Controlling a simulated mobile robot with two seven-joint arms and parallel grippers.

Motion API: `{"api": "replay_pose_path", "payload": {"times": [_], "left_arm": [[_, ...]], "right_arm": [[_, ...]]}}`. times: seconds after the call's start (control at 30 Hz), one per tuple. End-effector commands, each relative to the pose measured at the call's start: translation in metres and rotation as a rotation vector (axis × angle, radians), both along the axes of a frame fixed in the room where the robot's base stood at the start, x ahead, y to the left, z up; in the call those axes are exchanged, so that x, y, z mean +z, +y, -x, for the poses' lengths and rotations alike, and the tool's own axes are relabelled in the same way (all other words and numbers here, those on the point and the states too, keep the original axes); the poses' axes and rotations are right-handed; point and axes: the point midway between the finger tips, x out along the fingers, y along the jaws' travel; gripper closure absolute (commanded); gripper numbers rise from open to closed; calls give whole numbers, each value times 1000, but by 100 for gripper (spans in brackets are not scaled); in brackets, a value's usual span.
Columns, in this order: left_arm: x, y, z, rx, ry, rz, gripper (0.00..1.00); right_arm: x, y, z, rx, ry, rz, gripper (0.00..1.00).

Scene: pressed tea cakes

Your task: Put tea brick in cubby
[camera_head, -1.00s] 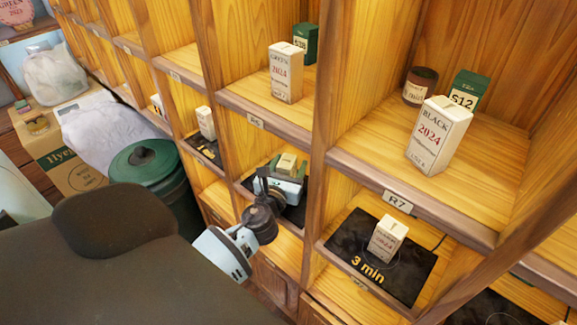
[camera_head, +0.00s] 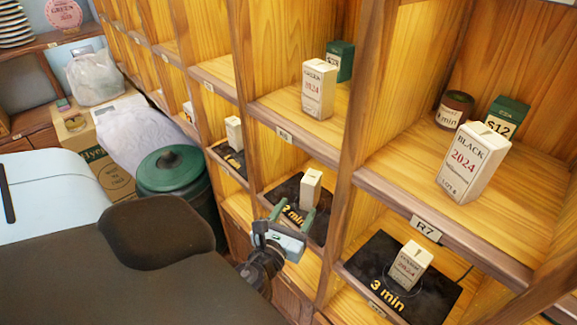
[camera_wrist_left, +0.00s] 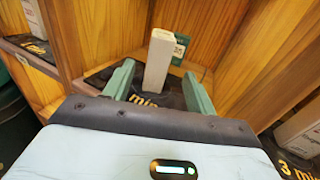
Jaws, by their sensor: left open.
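A small cream tea brick box (camera_head: 311,188) stands upright on a black "3 min" mat (camera_head: 318,232) in a lower cubby. My left gripper (camera_head: 292,216) is open at the front of this cubby, its two green fingers apart and the box just beyond them. In the left wrist view the box (camera_wrist_left: 158,60) stands beyond and between the spread fingers (camera_wrist_left: 160,90), with a green tin (camera_wrist_left: 180,48) behind it. No contact shows between fingers and box. My right gripper is not in view.
Another cream box (camera_head: 410,265) stands on a "3 min" mat (camera_head: 440,293) in the cubby to the right. The shelf above holds a GREEN box (camera_head: 318,88) and a BLACK box (camera_head: 472,165). Wooden dividers (camera_head: 350,160) flank the cubby. A green bin (camera_head: 172,172) stands left.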

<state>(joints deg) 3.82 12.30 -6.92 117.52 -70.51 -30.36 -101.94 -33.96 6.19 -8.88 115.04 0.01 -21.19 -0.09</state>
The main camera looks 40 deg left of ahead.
Motion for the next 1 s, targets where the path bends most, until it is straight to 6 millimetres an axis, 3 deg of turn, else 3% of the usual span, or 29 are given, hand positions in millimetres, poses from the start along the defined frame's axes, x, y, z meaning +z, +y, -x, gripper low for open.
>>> {"api": "replay_pose_path", "payload": {"times": [0.27, 0.37, 0.47, 0.7, 0.9, 1.0], "left_arm": [[-3, -1, 1, -2, 4, 20, 44], [-22, -5, 11, -10, 24, 146, 44], [-57, -13, 33, -6, 63, 411, 44], [-151, -49, 123, 191, 150, 1298, 44], [-203, -83, 212, 582, 132, 1990, 44], [-218, -98, 253, 828, 73, 2268, 44]], "right_arm": [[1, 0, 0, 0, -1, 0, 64], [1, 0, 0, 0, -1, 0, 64], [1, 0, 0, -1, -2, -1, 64], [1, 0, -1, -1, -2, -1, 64], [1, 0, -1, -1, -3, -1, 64], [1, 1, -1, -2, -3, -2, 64]]}}
